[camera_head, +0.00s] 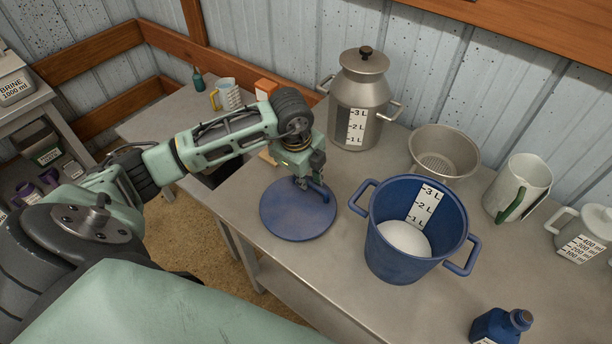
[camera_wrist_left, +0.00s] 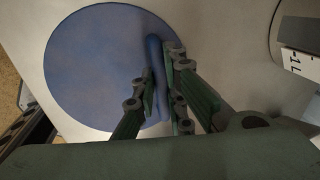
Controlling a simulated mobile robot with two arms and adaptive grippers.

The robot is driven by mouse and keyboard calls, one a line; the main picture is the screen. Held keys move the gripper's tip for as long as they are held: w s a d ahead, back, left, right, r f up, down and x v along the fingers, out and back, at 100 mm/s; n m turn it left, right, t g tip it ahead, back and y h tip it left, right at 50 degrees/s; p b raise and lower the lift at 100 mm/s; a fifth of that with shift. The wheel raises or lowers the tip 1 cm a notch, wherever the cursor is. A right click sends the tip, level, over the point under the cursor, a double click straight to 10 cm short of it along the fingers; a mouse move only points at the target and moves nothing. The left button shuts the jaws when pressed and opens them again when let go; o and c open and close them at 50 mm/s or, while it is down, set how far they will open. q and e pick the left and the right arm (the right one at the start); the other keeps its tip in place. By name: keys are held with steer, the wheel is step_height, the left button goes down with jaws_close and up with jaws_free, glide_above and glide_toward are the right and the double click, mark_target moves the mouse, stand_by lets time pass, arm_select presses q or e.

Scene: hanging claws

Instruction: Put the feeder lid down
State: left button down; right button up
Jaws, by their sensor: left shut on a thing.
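The feeder lid (camera_head: 292,212) is a round blue disc with a bar handle. In the head view it is at the left end of the metal table, left of the blue pot. My left gripper (camera_head: 312,187) is above the lid's right part and shut on its handle. In the left wrist view the lid (camera_wrist_left: 95,65) fills the upper left, and the gripper's fingers (camera_wrist_left: 157,88) stand on both sides of the handle (camera_wrist_left: 155,65). I cannot tell whether the lid touches the table. My right gripper is not in view.
The blue pot (camera_head: 400,262), with white contents, stands right of the lid. A metal can (camera_head: 362,85), a colander (camera_head: 443,152) and a white jug (camera_head: 517,187) stand behind. A blue bottle (camera_head: 500,327) is at the front right. Bare table (camera_head: 335,270) lies between lid and pot.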

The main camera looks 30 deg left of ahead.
mark_target(300, 195)
arm_select(q)
steer(key=c, duration=1.8)
jaws_free()
steer(key=r, duration=0.4)
steer(key=s+r, duration=0.1)
steer(key=r, duration=0.3)
steer(key=s+r+b, duration=0.1)
steer(key=r, duration=0.2)
steer(key=shift+s+a+r, duration=0.1)
steer(key=shift+s+r, duration=0.05)
steer(key=shift+r, duration=0.25)
